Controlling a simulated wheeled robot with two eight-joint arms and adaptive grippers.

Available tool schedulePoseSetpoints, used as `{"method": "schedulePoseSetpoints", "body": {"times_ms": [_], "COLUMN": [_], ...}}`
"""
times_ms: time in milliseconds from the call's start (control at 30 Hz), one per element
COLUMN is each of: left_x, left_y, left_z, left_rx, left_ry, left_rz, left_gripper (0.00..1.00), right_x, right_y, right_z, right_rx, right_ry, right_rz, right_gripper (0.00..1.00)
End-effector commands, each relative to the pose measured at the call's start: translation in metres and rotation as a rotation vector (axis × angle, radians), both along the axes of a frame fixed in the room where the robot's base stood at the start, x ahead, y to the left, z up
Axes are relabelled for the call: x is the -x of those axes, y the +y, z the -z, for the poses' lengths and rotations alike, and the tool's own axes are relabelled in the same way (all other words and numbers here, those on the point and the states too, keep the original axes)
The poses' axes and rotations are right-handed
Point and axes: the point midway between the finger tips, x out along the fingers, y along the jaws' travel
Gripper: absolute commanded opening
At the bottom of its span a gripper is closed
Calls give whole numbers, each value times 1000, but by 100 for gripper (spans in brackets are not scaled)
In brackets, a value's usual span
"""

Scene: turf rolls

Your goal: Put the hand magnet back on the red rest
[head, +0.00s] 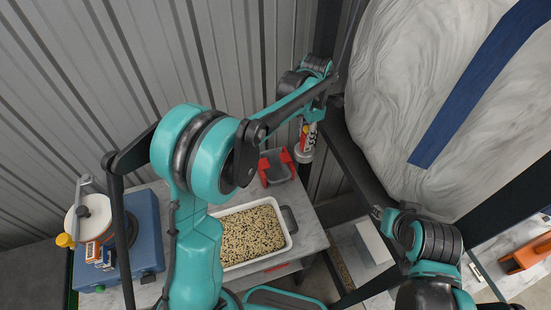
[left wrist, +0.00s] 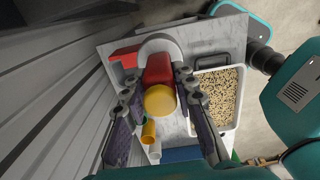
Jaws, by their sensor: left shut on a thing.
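The hand magnet has a yellow end cap, a red body and a pale grey disc; in the left wrist view the magnet (left wrist: 158,72) is between the fingers of my left gripper (left wrist: 157,84), which is shut on it. In the head view the magnet (head: 304,153) hangs upright under the left wrist, just right of the red rest. The red rest (head: 264,171) stands at the back right of the bench, two red sides around a grey middle. In the left wrist view a red part of the rest (left wrist: 124,56) shows beside the disc; the remainder is hidden.
A white tray of speckled grains (head: 250,236) lies in front of the rest on the grey bench. A blue machine (head: 130,240) stands at the bench's left. A corrugated wall is close behind. A large wrapped bale (head: 400,110) and dark frame bars stand to the right.

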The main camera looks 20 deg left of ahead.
Motion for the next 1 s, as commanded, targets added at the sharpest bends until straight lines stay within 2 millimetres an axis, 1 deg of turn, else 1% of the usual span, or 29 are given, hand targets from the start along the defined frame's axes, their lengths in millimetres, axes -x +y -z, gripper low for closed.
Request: {"method": "schedulePoseSetpoints", "body": {"times_ms": [67,167,400,500,600,700,833,1000], "left_x": [-1,-5,-17,-22,-25,-27,-27,-27], "left_y": [4,19,73,92,105,112,114,113], "left_z": [2,11,45,56,65,69,76,99], "left_rx": [0,0,0,0,0,0,0,0], "left_ry": [0,0,0,0,0,0,0,0], "left_rz": [-2,-4,-5,-4,-2,-1,1,1], "left_gripper": [0,0,0,0,0,0,0,0], "right_x": [0,0,0,0,0,0,0,0], "right_y": [0,0,0,0,0,0,0,0], "right_z": [0,1,5,6,6,6,7,10], "right_rx": [0,0,0,0,0,0,0,0], "right_ry": [0,0,0,0,0,0,0,0], "right_rz": [0,0,0,0,0,0,0,0], "right_gripper": [31,31,31,31,31,31,31,31]}}
